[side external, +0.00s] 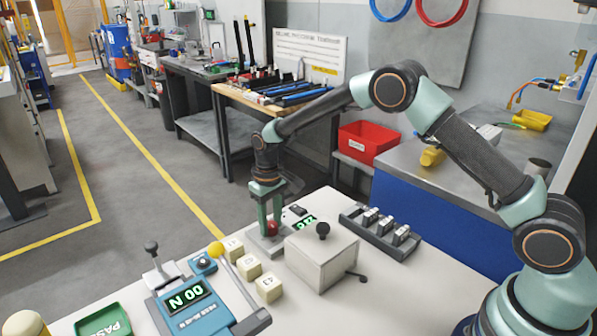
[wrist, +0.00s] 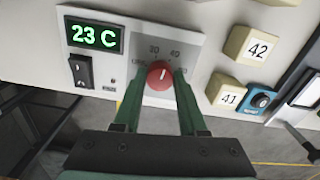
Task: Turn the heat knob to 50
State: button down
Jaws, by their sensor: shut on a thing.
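The red heat knob (wrist: 160,76) sits on a pale panel (wrist: 205,62) with a printed dial around it. Marks that look like 30 and 40 show above the knob, and an OFF mark shows at its left. A pale pointer line on the knob points up, roughly between those two marks. My gripper (wrist: 159,84) has its two green fingers on either side of the knob, shut on it. In the side view my gripper (side external: 270,224) points straight down over the knob (side external: 272,229).
The panel's green display (wrist: 94,36) reads 23 C, with a black rocker switch (wrist: 81,70) below. A grey box with a black knob (side external: 322,260) stands close beside my gripper. Numbered cream blocks (side external: 249,266) and a blue device (side external: 190,304) stand nearby.

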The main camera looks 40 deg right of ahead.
aim_at(271, 224)
jog(key=m, duration=1.3)
dwell(0.5)
jog(key=shift+c, duration=2.3)
grip_release()
notch_tip(271, 224, up, 12)
jog(key=shift+r, duration=0.2)
